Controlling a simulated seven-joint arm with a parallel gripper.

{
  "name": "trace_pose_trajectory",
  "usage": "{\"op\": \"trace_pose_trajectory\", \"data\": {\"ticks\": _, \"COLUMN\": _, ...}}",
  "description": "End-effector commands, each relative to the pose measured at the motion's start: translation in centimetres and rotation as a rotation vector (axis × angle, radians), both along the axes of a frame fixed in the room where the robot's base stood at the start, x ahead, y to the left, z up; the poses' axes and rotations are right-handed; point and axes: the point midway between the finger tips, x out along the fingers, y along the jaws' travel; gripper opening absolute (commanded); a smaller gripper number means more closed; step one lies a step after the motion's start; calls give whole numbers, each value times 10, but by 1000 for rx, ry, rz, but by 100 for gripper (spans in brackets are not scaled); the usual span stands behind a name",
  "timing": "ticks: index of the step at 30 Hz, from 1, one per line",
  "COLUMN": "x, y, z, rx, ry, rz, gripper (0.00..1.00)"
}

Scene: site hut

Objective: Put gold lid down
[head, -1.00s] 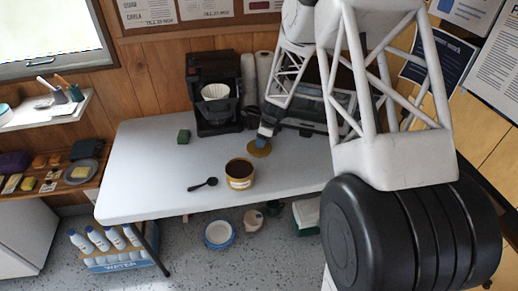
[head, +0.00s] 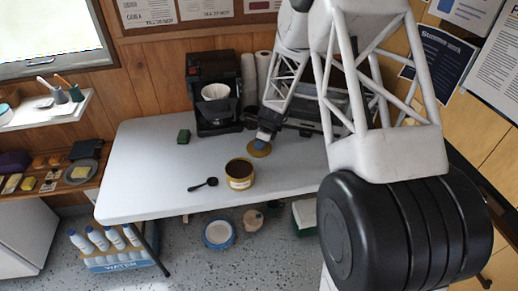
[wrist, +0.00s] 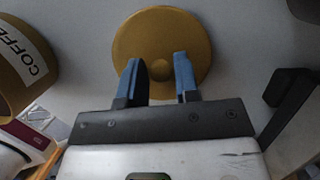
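The gold lid (head: 259,150) lies flat on the white table, behind and to the right of the open coffee tin (head: 239,174). In the wrist view the lid (wrist: 194,29) is a round gold disc with a small knob (wrist: 160,69) in its middle. My gripper (wrist: 158,66) has its blue fingers on either side of the knob, with a gap visible between knob and fingers, so it looks open. The gripper also shows over the lid in the head view (head: 264,138). The tin, labelled COFFEE (wrist: 22,62), is at the left in the wrist view.
A black scoop (head: 203,184) lies left of the tin. A coffee maker (head: 213,92) and a green block (head: 184,136) stand at the back. A dark appliance stands behind my arm. The left and front-right table surface is clear.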

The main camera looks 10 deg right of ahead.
Motion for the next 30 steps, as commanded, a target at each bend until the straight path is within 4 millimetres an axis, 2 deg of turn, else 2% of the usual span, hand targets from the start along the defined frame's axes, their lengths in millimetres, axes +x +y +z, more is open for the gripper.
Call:
{"op": "trace_pose_trajectory", "data": {"ticks": 1, "x": 0, "y": 0, "z": 0, "rx": 0, "ry": 0, "rz": 0, "gripper": 22}}
{"op": "trace_pose_trajectory", "data": {"ticks": 5, "x": 0, "y": 0, "z": 0, "rx": 0, "ry": 0, "rz": 0, "gripper": 2}}
{"op": "trace_pose_trajectory", "data": {"ticks": 6, "x": 0, "y": 0, "z": 0, "rx": 0, "ry": 0, "rz": 0, "gripper": 0}}
{"op": "trace_pose_trajectory", "data": {"ticks": 14, "x": 0, "y": 0, "z": 1, "rx": 0, "ry": 0, "rz": 0, "gripper": 0}}
{"op": "trace_pose_trajectory", "data": {"ticks": 19, "x": 0, "y": 0, "z": 10, "rx": 0, "ry": -2, "rz": 1, "gripper": 0}}
{"op": "trace_pose_trajectory", "data": {"ticks": 23, "x": 0, "y": 0, "z": 24, "rx": 0, "ry": -2, "rz": 0, "gripper": 0}}
{"op": "trace_pose_trajectory", "data": {"ticks": 30, "x": 1, "y": 0, "z": 59, "rx": 0, "ry": -3, "rz": 0, "gripper": 0}}
